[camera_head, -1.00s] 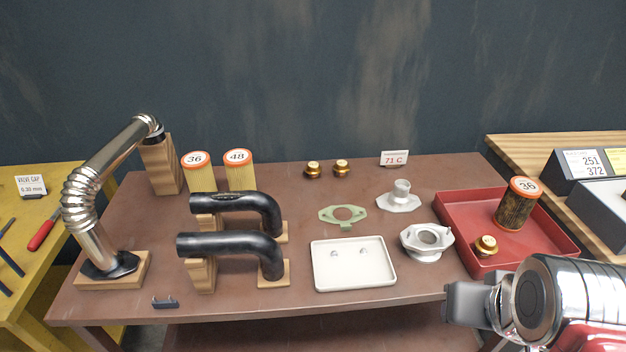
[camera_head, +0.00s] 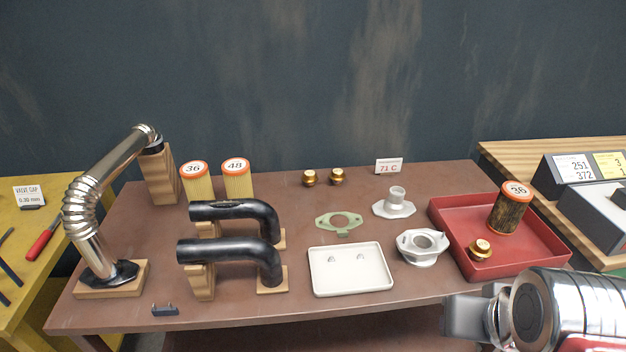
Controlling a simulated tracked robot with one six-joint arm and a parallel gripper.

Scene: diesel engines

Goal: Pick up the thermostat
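Two small brass thermostat-like pieces stand side by side at the back of the brown table, a left one (camera_head: 309,178) and a right one (camera_head: 337,176). A third brass piece (camera_head: 480,249) sits in the red tray. A card reading 71 C (camera_head: 389,166) stands to the right of the back pair. My gripper (camera_head: 456,318) is at the lower right, by the table's front edge, well apart from all the brass pieces. Its fingers are seen at an angle that hides whether they are open.
The red tray (camera_head: 440,214) also holds a dark used filter (camera_head: 509,209). A white tray (camera_head: 350,286), green gasket (camera_head: 338,223), grey housing (camera_head: 422,247) and grey flanged outlet (camera_head: 395,203) lie mid-table. Black hoses (camera_head: 235,249), filters (camera_head: 237,179) and a metal pipe (camera_head: 105,175) stand left.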

